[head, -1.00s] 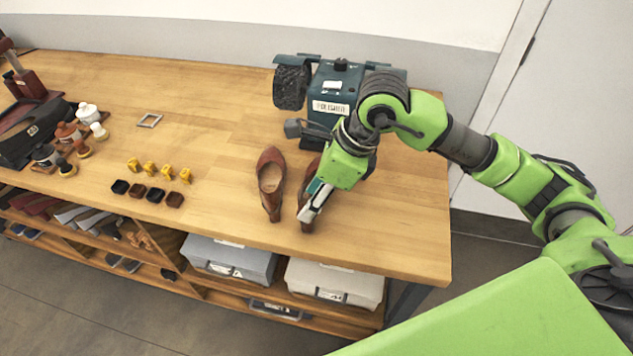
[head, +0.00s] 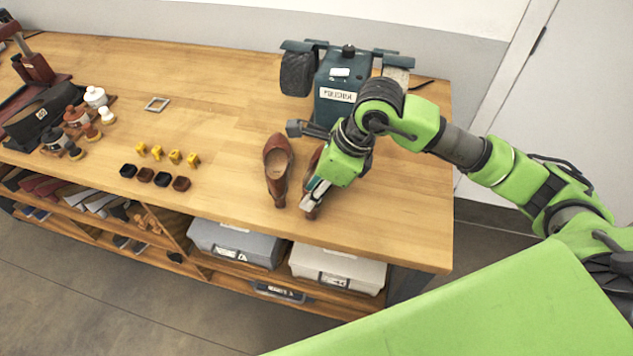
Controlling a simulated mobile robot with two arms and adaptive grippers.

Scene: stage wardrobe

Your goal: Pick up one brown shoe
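Two brown heeled shoes stand side by side on the wooden bench in the head view. The left brown shoe (head: 278,168) is fully visible and nothing touches it. The right brown shoe (head: 308,169) is mostly hidden behind my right gripper (head: 313,199). The fingers of this gripper point down at the heel end of the right shoe and overlap it. I cannot tell whether they are closed on it. My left gripper is not in view.
A teal polisher machine (head: 338,95) stands behind the shoes. Small yellow pieces (head: 175,157) and dark little cups (head: 163,179) lie left of them. Grey bins (head: 235,243) sit on the shelf below. The bench top (head: 400,215) is clear to the right.

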